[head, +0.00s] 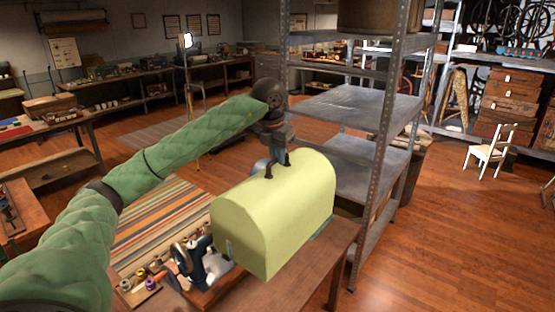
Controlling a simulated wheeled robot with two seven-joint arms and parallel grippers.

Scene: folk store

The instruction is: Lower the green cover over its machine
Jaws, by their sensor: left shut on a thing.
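The pale green cover (275,212) is a box with a rounded top and a dark handle, hanging over the wooden table (338,262). My left gripper (277,165) is at the handle on top of the cover and shut on it. A dark blue machine (192,262), which looks like a sewing machine, stands on the table at the cover's left end. Part of it shows beside the cover and the rest is hidden. I cannot tell whether the cover's lower edge touches anything. My right gripper is not in view.
A grey metal shelf rack (372,170) stands close behind and right of the table. Small spools (140,283) lie at the table's left. A striped rug (165,220) lies on the floor beyond. Open wooden floor lies to the right, with a white chair (490,150).

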